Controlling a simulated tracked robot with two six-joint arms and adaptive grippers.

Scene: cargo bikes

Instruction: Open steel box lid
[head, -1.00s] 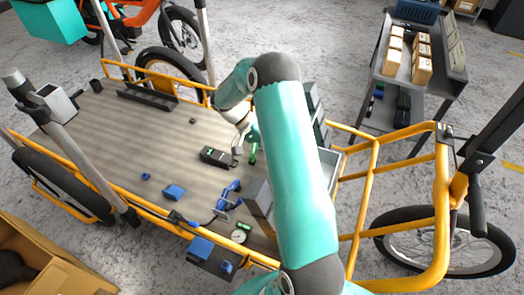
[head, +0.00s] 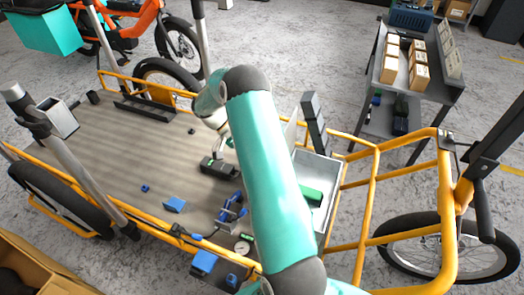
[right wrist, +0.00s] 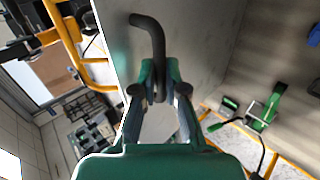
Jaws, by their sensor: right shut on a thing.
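The steel box (head: 330,165) sits on the cargo bed to the right of my teal right arm. Its inside shows, with a green item (head: 312,196) in it. A pale upright panel (head: 291,128), seemingly its lid, stands beside the arm and is partly hidden. In the right wrist view, the grey lid panel (right wrist: 205,30) fills the upper middle, with a bent dark handle (right wrist: 152,27). My right gripper (right wrist: 160,88) is shut on the handle. In the head view its fingers are hidden behind the arm. My left gripper is out of view.
The wooden cargo bed (head: 110,135) has free room at left. A black device (head: 218,167), blue tools (head: 232,208) and a round gauge (head: 243,246) lie near the arm. Yellow rails (head: 385,195) border the bed. A shelf cart (head: 405,100) stands at the back right.

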